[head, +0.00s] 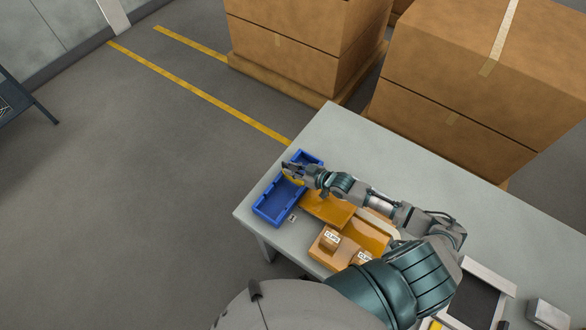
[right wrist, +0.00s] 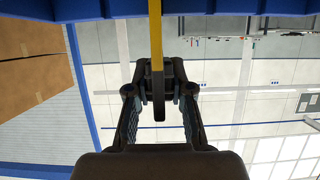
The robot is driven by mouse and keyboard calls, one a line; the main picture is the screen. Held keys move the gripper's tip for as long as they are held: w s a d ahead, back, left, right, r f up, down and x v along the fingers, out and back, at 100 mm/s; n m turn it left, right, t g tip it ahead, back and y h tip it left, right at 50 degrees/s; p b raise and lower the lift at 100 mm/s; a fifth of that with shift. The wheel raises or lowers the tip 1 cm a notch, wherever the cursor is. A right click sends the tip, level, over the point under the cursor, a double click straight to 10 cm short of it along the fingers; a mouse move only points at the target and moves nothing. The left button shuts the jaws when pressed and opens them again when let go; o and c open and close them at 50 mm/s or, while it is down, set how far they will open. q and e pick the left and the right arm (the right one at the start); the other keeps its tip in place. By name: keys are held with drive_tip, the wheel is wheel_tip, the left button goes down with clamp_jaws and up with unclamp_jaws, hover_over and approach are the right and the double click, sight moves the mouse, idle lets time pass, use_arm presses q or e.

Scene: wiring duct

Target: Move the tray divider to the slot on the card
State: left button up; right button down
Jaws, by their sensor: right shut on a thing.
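A blue tray (head: 272,208) with notched walls lies at the far left corner of the table. My right gripper (head: 290,171) is over the tray's far part and is shut on the yellow tray divider (head: 293,180). In the right wrist view the divider (right wrist: 155,35) runs as a thin upright strip between the fingers (right wrist: 157,85), with the blue tray wall (right wrist: 230,8) across the top edge. Whether the divider sits in a slot cannot be told. A small white card (head: 292,218) lies beside the tray; its marking is too small to read. My left gripper is not in view.
Orange bins (head: 330,209) stand right of the blue tray, under my right arm. Small labelled cartons (head: 326,246) stand in front of them. A dark-topped tray (head: 472,300) and a grey box (head: 548,314) are at right. The table's far side (head: 370,140) is clear.

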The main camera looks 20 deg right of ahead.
drive_tip(key=shift+f, duration=0.4)
drive_tip(key=c, duration=0.9)
unclamp_jaws()
drive_tip(key=shift+c, duration=0.2)
drive_tip(key=v, duration=1.2)
drive_tip(key=shift+a, duration=0.1)
